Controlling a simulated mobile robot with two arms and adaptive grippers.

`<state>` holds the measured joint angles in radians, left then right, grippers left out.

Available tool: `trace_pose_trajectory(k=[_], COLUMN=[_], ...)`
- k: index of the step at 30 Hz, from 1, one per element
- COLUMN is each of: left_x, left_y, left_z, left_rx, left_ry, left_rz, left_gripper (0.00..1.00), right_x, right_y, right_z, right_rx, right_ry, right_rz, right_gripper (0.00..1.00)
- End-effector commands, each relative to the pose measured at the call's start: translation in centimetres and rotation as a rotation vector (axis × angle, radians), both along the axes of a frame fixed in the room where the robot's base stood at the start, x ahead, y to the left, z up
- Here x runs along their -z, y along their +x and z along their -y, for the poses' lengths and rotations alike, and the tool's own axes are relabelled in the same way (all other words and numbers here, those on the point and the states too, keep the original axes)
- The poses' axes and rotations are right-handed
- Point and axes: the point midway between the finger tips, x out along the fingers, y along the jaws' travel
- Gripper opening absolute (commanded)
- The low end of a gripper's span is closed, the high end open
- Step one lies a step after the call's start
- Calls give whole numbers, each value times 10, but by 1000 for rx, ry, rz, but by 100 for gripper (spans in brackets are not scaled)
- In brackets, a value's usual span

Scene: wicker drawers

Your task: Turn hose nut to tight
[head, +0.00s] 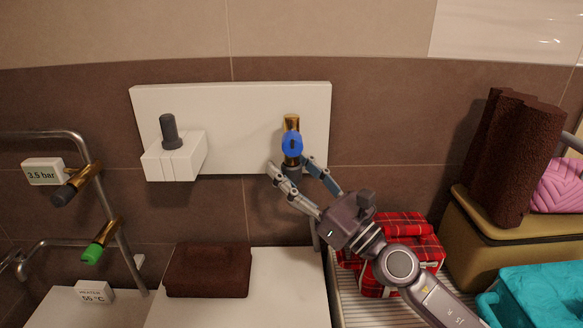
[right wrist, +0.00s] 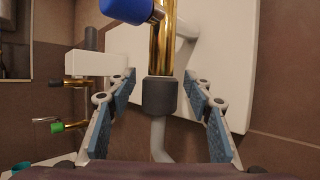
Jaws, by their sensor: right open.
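The hose nut is a dark grey collar (right wrist: 159,96) below a brass pipe (head: 291,124) that carries a blue knob (head: 292,145). The pipe is fixed to a white wall panel (head: 240,105). In the head view the nut (head: 292,171) is partly covered by my fingers. A pale hose (right wrist: 160,140) hangs from the nut in the right wrist view. My right gripper (head: 296,172) is open, with a finger on each side of the nut. In the right wrist view both blue finger pads (right wrist: 163,108) stand clear of the nut. My left gripper is not in view.
A white block with a grey knob (head: 174,152) is on the panel's left. Pipes with a green-ended valve (head: 94,253) and a 3.5 bar display (head: 43,172) stand at left. A brown towel (head: 208,270) and red plaid bag (head: 405,225) lie below.

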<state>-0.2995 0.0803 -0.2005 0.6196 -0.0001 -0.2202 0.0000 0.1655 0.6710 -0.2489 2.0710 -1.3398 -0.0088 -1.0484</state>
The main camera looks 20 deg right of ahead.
Motion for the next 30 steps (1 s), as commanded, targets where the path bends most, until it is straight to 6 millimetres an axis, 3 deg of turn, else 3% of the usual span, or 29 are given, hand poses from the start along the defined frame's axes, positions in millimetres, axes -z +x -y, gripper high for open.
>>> trace_pose_trajectory(k=[13,24,30], left_x=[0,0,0], left_y=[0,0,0], left_z=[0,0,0], left_rx=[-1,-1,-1], left_ry=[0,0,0], left_rz=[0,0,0], left_gripper=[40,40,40], right_x=[11,36,44], right_y=[-20,-73,-91], right_z=[12,42,53], right_rx=[2,1,1], right_ry=[8,3,1], right_rz=[-3,-4,-2], right_gripper=[47,47,47])
